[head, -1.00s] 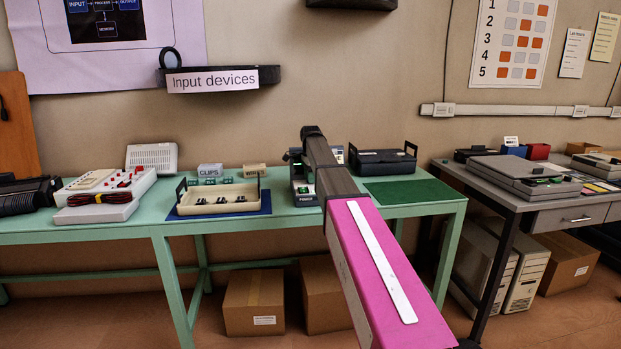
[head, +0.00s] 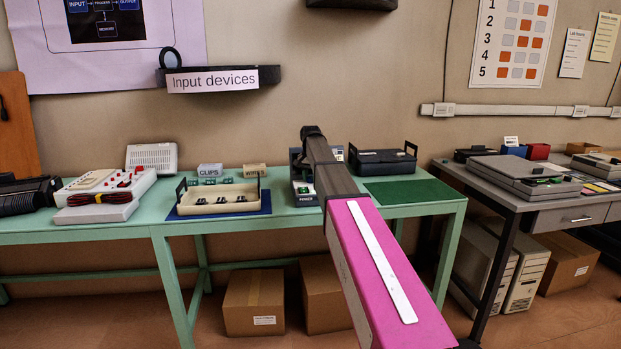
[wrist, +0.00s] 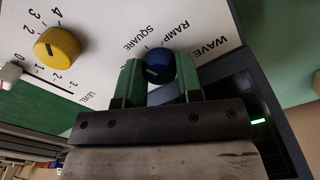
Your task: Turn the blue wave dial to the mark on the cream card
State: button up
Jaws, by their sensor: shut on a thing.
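The blue wave dial (wrist: 159,62) sits on a white panel in the wrist view, near the printed words SQUARE, RAMP and WAVE. My gripper (wrist: 158,77) has its two green fingers on either side of the dial and is shut on it. A short pale mark shows on the dial's face, but I cannot tell which label it lines up with. In the head view, my arm hides most of the instrument (head: 304,193) and the dial. I cannot make out the cream card with its mark for certain.
A yellow dial (wrist: 56,48) with a numbered scale is left of the blue one, above a LEVEL scale. On the green bench, a cream tray (head: 219,207) stands left of the instrument and a black case (head: 383,161) right.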

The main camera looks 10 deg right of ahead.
aim_at(311, 178)
jog(key=n, duration=0.5)
jog(key=shift+n, duration=0.3)
dwell(0.4)
jog(key=o, duration=0.6)
jog(key=shift+o, duration=0.2)
jog(key=shift+r, duration=0.1)
notch_tip(311, 178, up, 11)
jog(key=shift+s+f, duration=0.1)
jog(key=shift+f, duration=0.1)
